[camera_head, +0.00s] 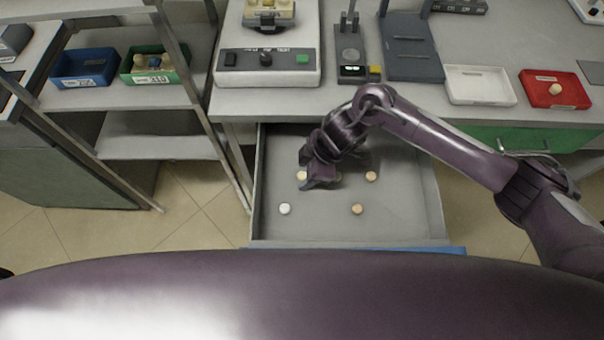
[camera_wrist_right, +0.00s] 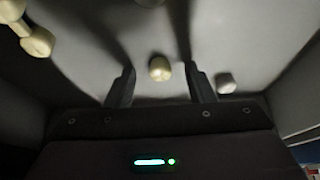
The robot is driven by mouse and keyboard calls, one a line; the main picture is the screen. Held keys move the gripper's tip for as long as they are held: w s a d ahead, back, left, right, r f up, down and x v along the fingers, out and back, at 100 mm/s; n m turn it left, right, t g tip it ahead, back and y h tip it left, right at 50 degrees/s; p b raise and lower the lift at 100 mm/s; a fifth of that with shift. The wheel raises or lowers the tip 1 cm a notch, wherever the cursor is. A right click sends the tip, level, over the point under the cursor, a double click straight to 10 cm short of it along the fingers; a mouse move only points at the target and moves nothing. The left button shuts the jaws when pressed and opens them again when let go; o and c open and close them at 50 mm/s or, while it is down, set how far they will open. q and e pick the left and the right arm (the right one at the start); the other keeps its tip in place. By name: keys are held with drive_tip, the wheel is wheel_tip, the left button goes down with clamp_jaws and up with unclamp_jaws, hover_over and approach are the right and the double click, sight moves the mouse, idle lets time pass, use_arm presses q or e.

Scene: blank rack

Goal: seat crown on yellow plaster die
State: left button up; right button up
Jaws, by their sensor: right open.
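A small cream crown (camera_head: 301,175) lies in the open drawer, close to my right gripper (camera_head: 318,182). In the right wrist view a cream crown (camera_wrist_right: 159,68) sits between the two open fingers (camera_wrist_right: 160,86), apart from both. A white piece (camera_wrist_right: 225,82) lies just right of the fingers, and a white piece (camera_head: 285,209) also shows in the head view. Two more tan pieces (camera_head: 370,176) and (camera_head: 357,209) lie in the drawer. I cannot tell for certain which thing is the yellow plaster die. My left gripper is out of view.
The drawer (camera_head: 400,222) has walls around the gripper. On the bench stand a device with a yellowish cast (camera_head: 270,14), a white tray (camera_head: 480,97) and a red tray (camera_head: 540,99) with a cream piece. A blue bin (camera_head: 70,82) and green bin (camera_head: 133,75) are on the left shelf.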

drive_tip(key=c, duration=1)
drive_tip(key=shift+c, duration=0.3)
drive_tip(key=shift+r, duration=0.1)
